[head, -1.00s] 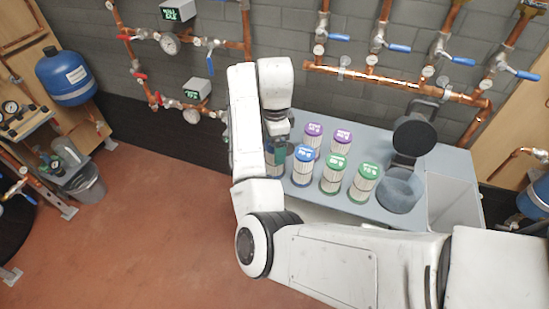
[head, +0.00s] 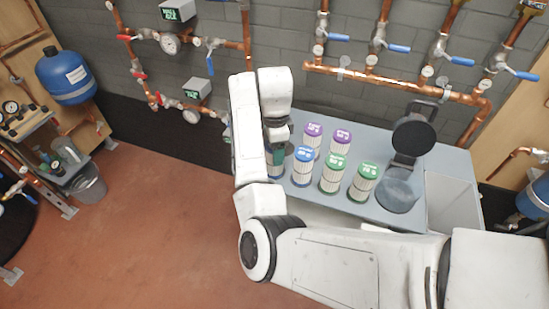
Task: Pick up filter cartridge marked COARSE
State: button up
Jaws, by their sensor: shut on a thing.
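My gripper (head: 277,146) is at the left end of the grey bench, mostly hidden behind my own arm. It is shut on a filter cartridge (head: 275,163) with a blue-green upper part, only partly visible. I cannot tell whether it touches the bench top. To its right stand pleated white cartridges: a blue-topped one (head: 303,167), two green-topped ones (head: 333,175) (head: 364,183) and two purple-topped ones (head: 313,136) (head: 340,142) behind. Their label words are too small to read, so I cannot tell which is marked COARSE.
The grey bench (head: 385,140) holds a dark round housing with a raised lid (head: 412,138) right of the cartridges. An open bin (head: 452,200) adjoins the bench on the right. Copper pipes with blue-handled valves (head: 396,48) run along the wall behind. The red floor at left is clear.

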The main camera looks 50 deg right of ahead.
jog(key=shift+c, duration=0.9)
jog(key=shift+r, duration=0.1)
